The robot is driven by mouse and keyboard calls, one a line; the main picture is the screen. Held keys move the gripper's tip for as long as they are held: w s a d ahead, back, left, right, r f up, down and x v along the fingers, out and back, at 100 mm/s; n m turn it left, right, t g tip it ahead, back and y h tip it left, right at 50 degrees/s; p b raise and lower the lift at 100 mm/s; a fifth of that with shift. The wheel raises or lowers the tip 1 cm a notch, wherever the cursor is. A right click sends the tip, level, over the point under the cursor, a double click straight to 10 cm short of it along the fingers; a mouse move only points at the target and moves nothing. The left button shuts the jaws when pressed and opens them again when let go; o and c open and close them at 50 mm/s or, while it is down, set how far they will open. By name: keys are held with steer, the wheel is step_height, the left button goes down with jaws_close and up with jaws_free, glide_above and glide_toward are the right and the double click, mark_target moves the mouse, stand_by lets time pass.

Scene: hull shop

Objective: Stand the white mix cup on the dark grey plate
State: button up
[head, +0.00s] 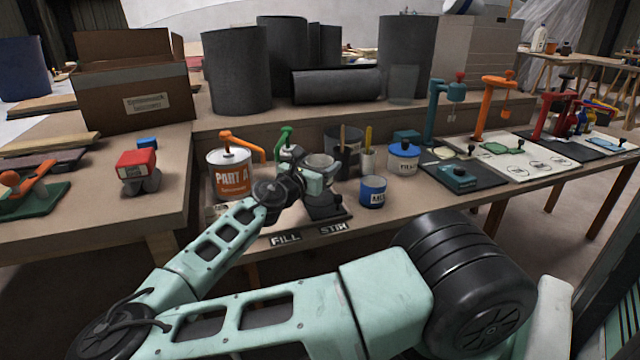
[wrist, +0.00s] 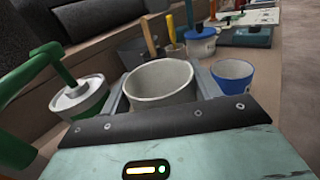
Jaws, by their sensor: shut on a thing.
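The white mix cup (head: 319,160) looks pale grey and is upright between the fingers of my gripper (head: 312,178). In the wrist view the cup (wrist: 160,82) shows its open rim, with a finger on each side; the inside looks empty. My gripper (wrist: 158,95) is shut on it. A dark grey plate (head: 330,213) lies on the bench just below the cup, near the front edge by the STIR label. My gripper and wrist hide part of the plate, and I cannot tell the gap between it and the cup's base.
An orange-pump PART A can (head: 230,178) stands left of my gripper, and a green-pump can (wrist: 82,98) is close beside the cup. A blue cup (head: 373,192) stands close right. Behind are a dark tool holder (head: 342,140) and a blue-lidded tin (head: 403,160).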

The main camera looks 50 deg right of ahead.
steer(key=shift+f+b, duration=0.6)
steer(key=shift+f, duration=1.5)
steer(key=shift+f, duration=0.15)
steer(key=o, duration=1)
steer(key=shift+a, duration=0.15)
steer(key=a, duration=0.3)
steer(key=a+p, duration=0.1)
steer(key=a, duration=0.3)
steer(key=s+a, duration=0.1)
steer(key=a, duration=0.2)
steer(key=shift+s+a+r, duration=0.1)
steer(key=shift+a+r, duration=0.05)
steer(key=shift+r, duration=0.05)
steer(key=shift+s+a+p, duration=0.15)
steer(key=shift+a+p, duration=0.15)
steer(key=shift+a, duration=0.35)
